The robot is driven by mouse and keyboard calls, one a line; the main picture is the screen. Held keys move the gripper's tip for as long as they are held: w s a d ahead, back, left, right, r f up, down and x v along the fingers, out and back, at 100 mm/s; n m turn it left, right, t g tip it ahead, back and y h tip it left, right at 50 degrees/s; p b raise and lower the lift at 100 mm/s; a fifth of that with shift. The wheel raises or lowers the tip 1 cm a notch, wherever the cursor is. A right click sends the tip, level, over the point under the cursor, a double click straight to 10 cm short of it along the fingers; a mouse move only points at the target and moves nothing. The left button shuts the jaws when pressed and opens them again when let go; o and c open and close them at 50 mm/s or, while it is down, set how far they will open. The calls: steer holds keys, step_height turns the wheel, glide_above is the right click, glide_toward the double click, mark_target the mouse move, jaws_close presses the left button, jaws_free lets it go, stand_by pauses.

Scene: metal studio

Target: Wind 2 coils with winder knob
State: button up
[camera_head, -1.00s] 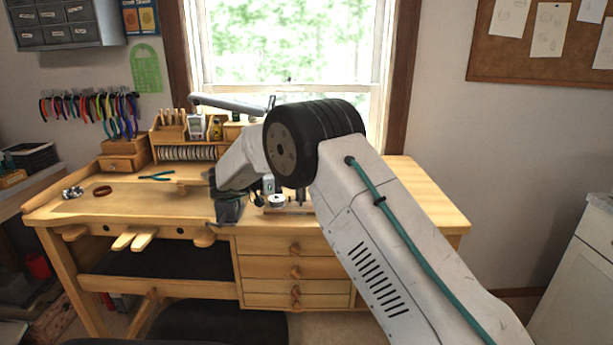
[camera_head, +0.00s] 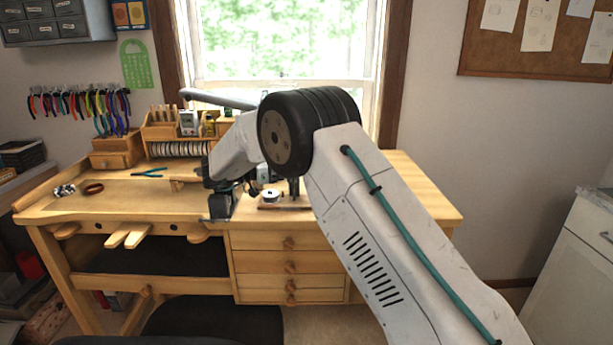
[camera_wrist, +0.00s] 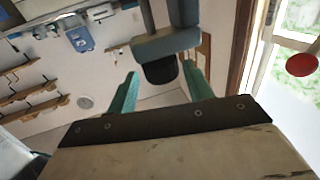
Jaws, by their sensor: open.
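A small winder stands on the bench. Its wooden base (camera_head: 285,206) carries a white spool (camera_head: 270,195) and a dark upright post (camera_head: 293,187). My arm covers part of it, and I cannot make out its knob or any wound coil. My gripper (camera_head: 220,207) is just left of the winder, low over the bench's front edge, and looks dark and small there. In the wrist view my gripper (camera_wrist: 160,74) shows two teal fingers spread apart, with nothing visibly held. A grey block (camera_wrist: 167,43) with a dark rounded part appears between and beyond them; I cannot tell what it is.
The wooden bench (camera_head: 130,195) has pliers (camera_head: 149,172), a brown ring (camera_head: 93,189) and metal pieces (camera_head: 63,190) on its left. An organizer (camera_head: 162,133) with spools stands at the back. Drawers (camera_head: 287,266) are below. The bench top's right side looks clear.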

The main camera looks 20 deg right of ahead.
step_height(320, 180, up, 2)
steer(key=shift+s+r, duration=0.1)
steer(key=shift+s, duration=0.05)
steer(key=s+r, duration=0.1)
steer(key=s, duration=1.4)
steer(key=shift+s, duration=0.4)
steer(key=shift+w, duration=0.1)
